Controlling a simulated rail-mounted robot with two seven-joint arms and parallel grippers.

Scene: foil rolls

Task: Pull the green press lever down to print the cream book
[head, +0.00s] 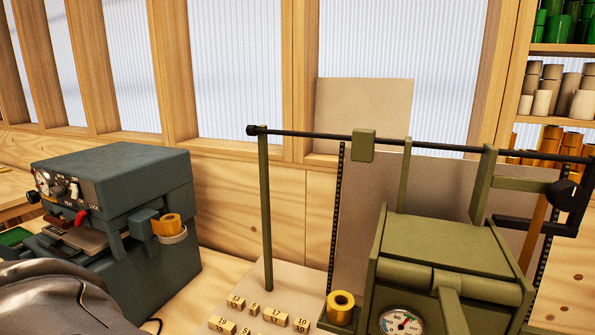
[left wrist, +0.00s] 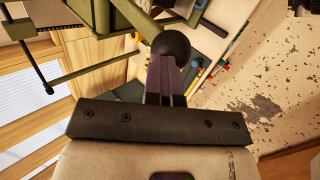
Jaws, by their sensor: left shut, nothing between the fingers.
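The green press (head: 445,245) stands at the right of the head view, with a green lever arm (head: 452,308) running down out of the bottom edge. In the left wrist view a green lever (left wrist: 133,17) ends in a black ball knob (left wrist: 171,45). My left gripper (left wrist: 166,68) is shut and empty, its fingertips at or just behind the knob. I cannot tell whether they touch. I cannot make out the cream book. My right gripper is in neither view.
A blue-grey machine (head: 125,190) with a gold roll (head: 167,224) stands at the left. Another gold roll (head: 341,304) sits beside the press. Small numbered blocks (head: 274,317) lie on the board in front. A thin black rail (head: 310,136) crosses behind the press.

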